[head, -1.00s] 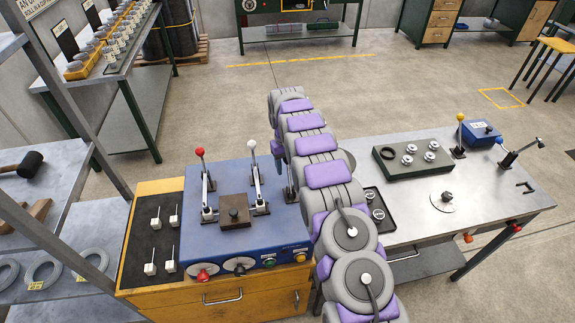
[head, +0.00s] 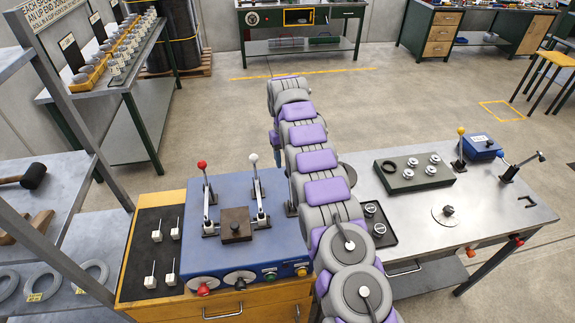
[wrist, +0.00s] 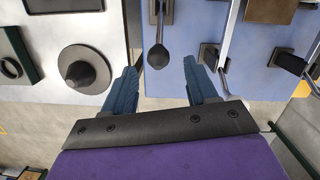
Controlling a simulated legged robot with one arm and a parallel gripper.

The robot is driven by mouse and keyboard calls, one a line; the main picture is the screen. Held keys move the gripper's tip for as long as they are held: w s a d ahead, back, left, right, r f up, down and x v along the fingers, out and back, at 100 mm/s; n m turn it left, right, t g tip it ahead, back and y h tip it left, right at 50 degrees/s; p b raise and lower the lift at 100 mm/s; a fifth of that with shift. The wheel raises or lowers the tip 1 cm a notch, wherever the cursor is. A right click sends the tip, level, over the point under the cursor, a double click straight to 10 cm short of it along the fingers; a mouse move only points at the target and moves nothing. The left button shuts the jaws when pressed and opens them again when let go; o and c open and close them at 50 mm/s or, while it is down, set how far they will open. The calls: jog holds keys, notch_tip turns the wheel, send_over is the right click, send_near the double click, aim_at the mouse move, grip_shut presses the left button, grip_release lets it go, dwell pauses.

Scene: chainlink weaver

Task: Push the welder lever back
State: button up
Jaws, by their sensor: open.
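The blue welder box (head: 262,259) carries upright levers: one with a red knob (head: 202,165), one with a white knob (head: 252,158). A third lever's base (head: 291,210) is mostly hidden behind my arm. In the wrist view a lever with a dark rounded knob (wrist: 158,56) stands on the blue top, seen between my finger tips but apart from them. The white lever (wrist: 229,42) is right of my fingers. My gripper (wrist: 161,72) is open and empty; its two blue fingers are spread. In the head view it is largely hidden by my arm. No label shows which lever is the welder's.
A steel table (head: 470,225) stands right of the box, with a dark parts block (head: 414,172), a yellow-knobbed lever (head: 460,140), a blue unit (head: 480,147) and a round disc (head: 446,215). Shelves (head: 40,200) are at left. The floor behind is open.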

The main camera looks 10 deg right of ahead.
notch_tip(320, 180, up, 4)
jog(key=p, duration=0.3)
jog(key=shift+w+f, duration=0.15)
jog(key=shift+f, duration=0.1)
jog(key=r+p, duration=0.2)
jog(key=p, duration=0.2)
jog(key=w+r+p, duration=0.1)
jog(key=r+p, duration=0.1)
jog(key=p, duration=0.3)
jog(key=shift+a+r, duration=0.2)
jog(key=shift+r, duration=0.15)
jog(key=s+r+b, duration=0.3)
jog(key=s+b, duration=0.2)
jog(key=s, duration=0.3)
jog(key=s+d+r+m+b, duration=0.1)
jog(key=s+r+b, duration=0.25)
jog(key=s, duration=0.45)
jog(key=s+r+b, duration=0.3)
jog(key=s+b, duration=0.2)
jog(key=s, duration=0.4)
jog(key=s+f+b, duration=0.4)
jog(key=s+f, duration=0.2)
jog(key=s, duration=0.9)
jog(key=s+f+m+b, duration=0.1)
jog(key=s+f+b, duration=0.4)
jog(key=s, duration=1)
notch_tip(320, 180, down, 2)
jog(key=shift+s+f, duration=0.25)
jog(key=shift+s, duration=0.05)
